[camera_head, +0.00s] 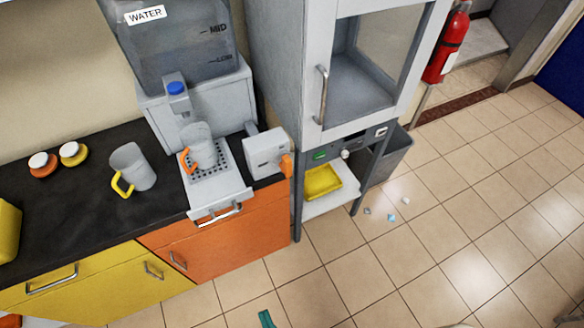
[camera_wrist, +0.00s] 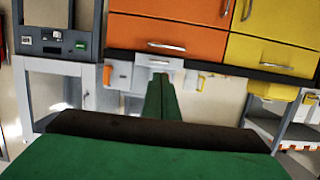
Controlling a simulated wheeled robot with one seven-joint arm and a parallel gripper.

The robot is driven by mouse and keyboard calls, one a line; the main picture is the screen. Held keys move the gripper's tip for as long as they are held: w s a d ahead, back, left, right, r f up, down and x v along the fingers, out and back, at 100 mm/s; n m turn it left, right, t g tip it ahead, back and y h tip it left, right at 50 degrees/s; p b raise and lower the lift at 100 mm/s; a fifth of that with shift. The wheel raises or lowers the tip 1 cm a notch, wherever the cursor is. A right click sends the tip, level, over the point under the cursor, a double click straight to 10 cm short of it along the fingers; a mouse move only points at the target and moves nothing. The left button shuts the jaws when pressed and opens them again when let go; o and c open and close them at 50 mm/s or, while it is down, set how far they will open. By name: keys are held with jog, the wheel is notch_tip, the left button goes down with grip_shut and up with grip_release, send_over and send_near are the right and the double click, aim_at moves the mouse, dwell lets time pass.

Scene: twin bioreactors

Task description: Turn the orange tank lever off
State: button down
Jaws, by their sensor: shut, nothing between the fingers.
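An orange lever (camera_head: 286,165) sits on the right front of a white box (camera_head: 266,153) on the counter's right end. It points mostly downward. In the wrist view, which is upside down, a small orange part (camera_wrist: 107,75) left of the drawer-like tray looks like the same lever. The grey water tank (camera_head: 180,40), labelled WATER, stands at the back with a blue-topped tap (camera_head: 176,90). My gripper (camera_wrist: 162,80) has green fingers closed together, empty and apart from the lever. Only a green tip (camera_head: 265,319) shows at the head view's bottom edge.
An orange-handled mug (camera_head: 201,148) stands on the drip tray (camera_head: 216,180) under the tap. A yellow-handled mug (camera_head: 132,168) and two small round-topped items are left. A grey cabinet (camera_head: 272,70) stands right. Floor before the orange drawer (camera_head: 240,235) is clear.

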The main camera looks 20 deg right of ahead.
jog(key=w+d+f+m+g+h, duration=0.1)
jog(key=w+d+f+m, duration=0.55)
jog(key=w, duration=0.25)
jog(key=w+d+f+m+g, duration=0.1)
jog(key=w+d+f+m, duration=0.4)
jog(key=w+d+m, duration=0.3)
jog(key=w+d+r+m+t+y, duration=0.1)
jog(key=w+d+r+t+y, duration=0.1)
jog(key=w+d+r, duration=0.55)
jog(key=s+d+r+t+y, duration=0.1)
jog(key=d+r+t+y, duration=0.1)
jog(key=d+r, duration=0.6)
notch_tip(320, 180, up, 3)
jog(key=shift+s+d+r+y, duration=0.15)
jog(key=shift+d+r+y, duration=0.1)
jog(key=shift+y, duration=0.55)
jog(key=shift+f+n, duration=0.1)
jog(key=shift+n, duration=0.15)
